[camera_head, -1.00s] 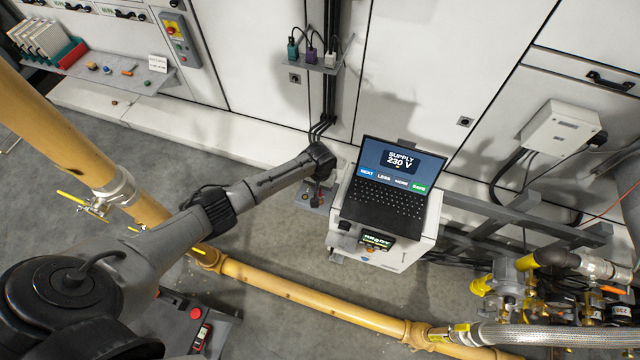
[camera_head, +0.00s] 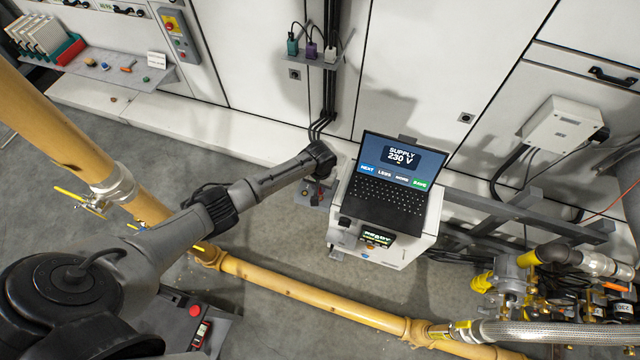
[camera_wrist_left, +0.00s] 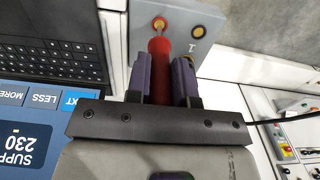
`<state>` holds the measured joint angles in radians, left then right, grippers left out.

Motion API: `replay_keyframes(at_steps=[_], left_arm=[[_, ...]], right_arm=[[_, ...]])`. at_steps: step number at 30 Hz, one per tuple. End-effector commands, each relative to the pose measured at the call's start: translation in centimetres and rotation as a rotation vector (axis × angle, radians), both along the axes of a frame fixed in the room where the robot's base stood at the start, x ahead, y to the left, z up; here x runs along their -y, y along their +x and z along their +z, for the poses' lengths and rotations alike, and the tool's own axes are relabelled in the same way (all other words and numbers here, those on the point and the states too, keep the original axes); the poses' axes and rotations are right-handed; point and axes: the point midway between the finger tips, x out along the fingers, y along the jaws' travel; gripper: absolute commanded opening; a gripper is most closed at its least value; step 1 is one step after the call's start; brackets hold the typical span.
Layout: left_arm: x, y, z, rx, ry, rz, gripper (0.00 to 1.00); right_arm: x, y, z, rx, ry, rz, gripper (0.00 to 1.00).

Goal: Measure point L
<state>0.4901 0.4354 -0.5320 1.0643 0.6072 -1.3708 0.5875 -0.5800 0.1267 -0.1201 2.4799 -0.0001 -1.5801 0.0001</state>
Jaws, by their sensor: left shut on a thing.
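My left gripper (camera_wrist_left: 160,85) is shut on a red test probe (camera_wrist_left: 159,62), which stands between its two fingers. The probe's thin metal tip points to a ringed orange terminal (camera_wrist_left: 159,23) on a grey plate (camera_wrist_left: 178,45); whether it touches, I cannot tell. A second round terminal (camera_wrist_left: 198,32) sits beside it. In the head view the left gripper (camera_head: 320,182) is over the small grey terminal plate (camera_head: 309,198), left of the laptop, and mostly hides it. The laptop screen (camera_head: 402,160) reads "SUPPLY 230 V". No letter L is readable. My right gripper is not in view.
The laptop stands on a white cabinet (camera_head: 400,248) with a small display. A yellow pipe (camera_head: 300,293) crosses the floor in front. Brass and yellow fittings (camera_head: 520,285) crowd the right.

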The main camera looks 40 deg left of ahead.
Motion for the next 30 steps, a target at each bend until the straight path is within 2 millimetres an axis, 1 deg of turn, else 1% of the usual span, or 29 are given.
replay_keyframes(at_steps=[22, 30], left_arm=[[0.01, 0.00, -0.82, 0.000, 0.000, 0.000, 0.00], [0.00, 0.00, -0.76, 0.000, 0.000, 0.000, 0.00]], right_arm=[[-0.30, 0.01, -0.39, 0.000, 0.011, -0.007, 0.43], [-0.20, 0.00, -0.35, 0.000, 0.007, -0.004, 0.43]])
